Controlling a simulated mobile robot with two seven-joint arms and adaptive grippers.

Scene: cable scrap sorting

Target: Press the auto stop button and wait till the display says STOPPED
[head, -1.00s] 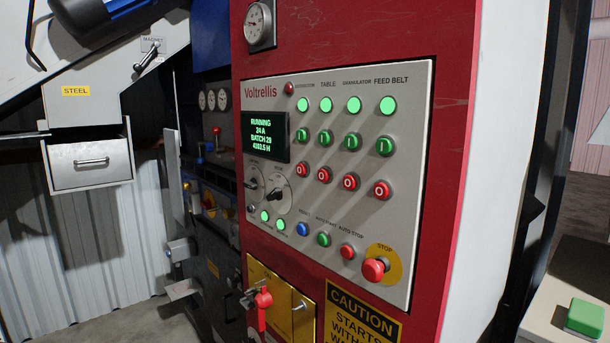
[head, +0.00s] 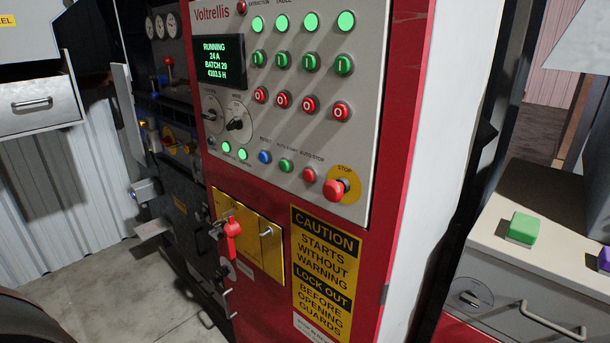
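The control panel (head: 284,178) stands on a red cabinet in the head view. The auto stop button (head: 309,174) is a small red button in its lower row, left of the large red mushroom STOP button (head: 335,189) on a yellow disc. The green auto start button (head: 286,166) is to its left. The display (head: 216,63) at the panel's upper left reads RUNNING, 24 A, BATCH 29 and an hours figure. Neither of my grippers is in view.
A yellow plate with a red lever (head: 232,228) and a caution sign (head: 325,270) are below the panel. A drawer unit (head: 520,290) with a green block (head: 522,228) on top stands at right. A steel drawer (head: 40,108) juts out at left. Concrete floor shows at lower left.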

